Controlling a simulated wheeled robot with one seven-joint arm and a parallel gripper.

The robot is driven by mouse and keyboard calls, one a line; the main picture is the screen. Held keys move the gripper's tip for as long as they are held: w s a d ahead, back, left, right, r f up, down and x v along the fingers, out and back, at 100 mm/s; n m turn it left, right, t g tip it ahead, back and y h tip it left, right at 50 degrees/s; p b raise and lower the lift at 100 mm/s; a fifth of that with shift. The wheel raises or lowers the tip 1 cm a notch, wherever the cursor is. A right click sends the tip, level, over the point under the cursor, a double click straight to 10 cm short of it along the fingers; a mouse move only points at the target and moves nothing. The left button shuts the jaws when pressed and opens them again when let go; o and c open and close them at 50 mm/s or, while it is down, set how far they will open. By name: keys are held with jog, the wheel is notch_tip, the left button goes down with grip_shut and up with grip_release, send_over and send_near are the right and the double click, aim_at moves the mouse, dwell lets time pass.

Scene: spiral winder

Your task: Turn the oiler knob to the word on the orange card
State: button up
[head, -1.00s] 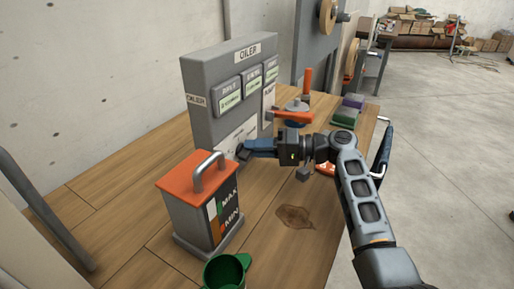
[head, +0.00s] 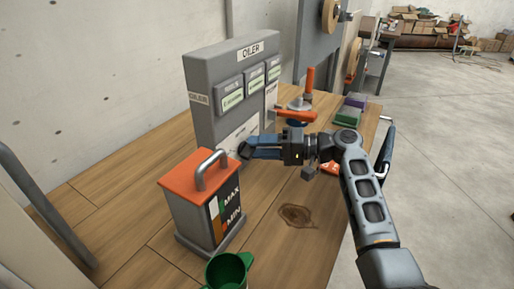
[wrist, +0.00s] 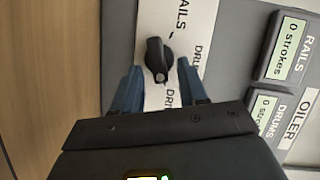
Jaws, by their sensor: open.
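The oiler (head: 215,115) is a grey upright panel on the table, with a white dial plate low on its face. In the wrist view its black knob (wrist: 158,58) stands on the white plate (wrist: 190,14), with a light dot at its lower end. Sideways words reading RAILS and DRUMS, some partly hidden, lie around it. My gripper (head: 248,150) is open, its blue fingers either side of the knob's lower end; contact is not clear. In the head view my gripper hides the knob. An orange and white item (head: 362,168), perhaps the card, is partly behind my arm; its word is unreadable.
An orange-topped tank (head: 205,205) marked MAX and MIN stands close in front of the oiler. A green cup (head: 228,272) is at the near edge. An orange-handled tool (head: 308,80) and green and purple blocks (head: 349,112) sit farther back. Displays on the oiler read 0 strokes.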

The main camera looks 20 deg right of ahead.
jog(key=v, duration=0.6)
jog(key=shift+s+d+b, duration=0.2)
jog(key=shift+d+b, duration=0.1)
jog(key=shift+b, duration=0.1)
